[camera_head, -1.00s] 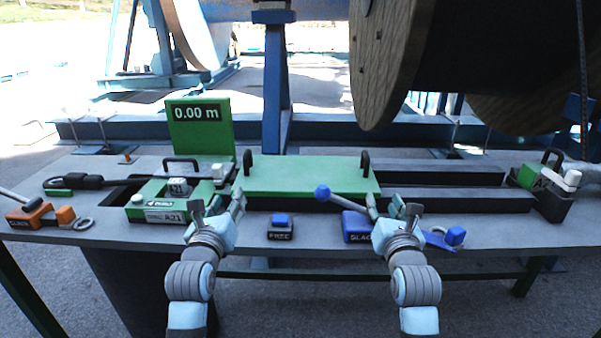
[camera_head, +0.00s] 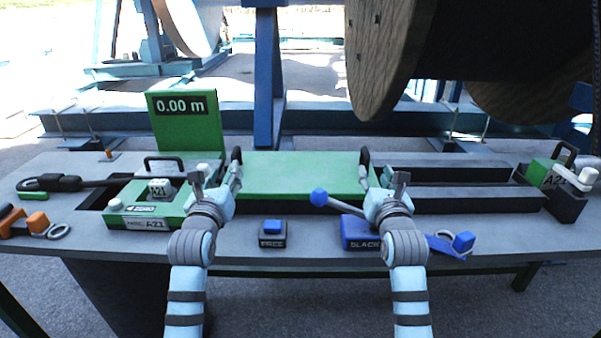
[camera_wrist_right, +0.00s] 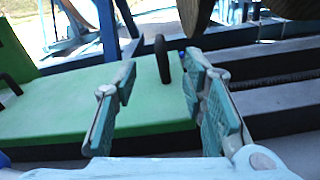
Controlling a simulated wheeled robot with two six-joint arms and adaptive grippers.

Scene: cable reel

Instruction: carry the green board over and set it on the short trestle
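The flat green board (camera_head: 300,172) lies level on the bench, with an upright black handle at its left end (camera_head: 236,156) and right end (camera_head: 365,157). My left gripper (camera_head: 235,175) is at the left handle; its finger gap is not clear. My right gripper (camera_head: 367,174) is at the right handle. In the right wrist view the right gripper (camera_wrist_right: 158,82) is open, with the handle (camera_wrist_right: 162,58) standing beyond and between its fingers, seemingly untouched. I cannot tell which support is the short trestle; two long grey-topped blocks (camera_head: 450,168) lie right of the board.
A FREE button (camera_head: 272,234) and a SLACK lever box (camera_head: 358,233) sit at the front edge. A large wooden reel (camera_head: 385,55) hangs over the back right.

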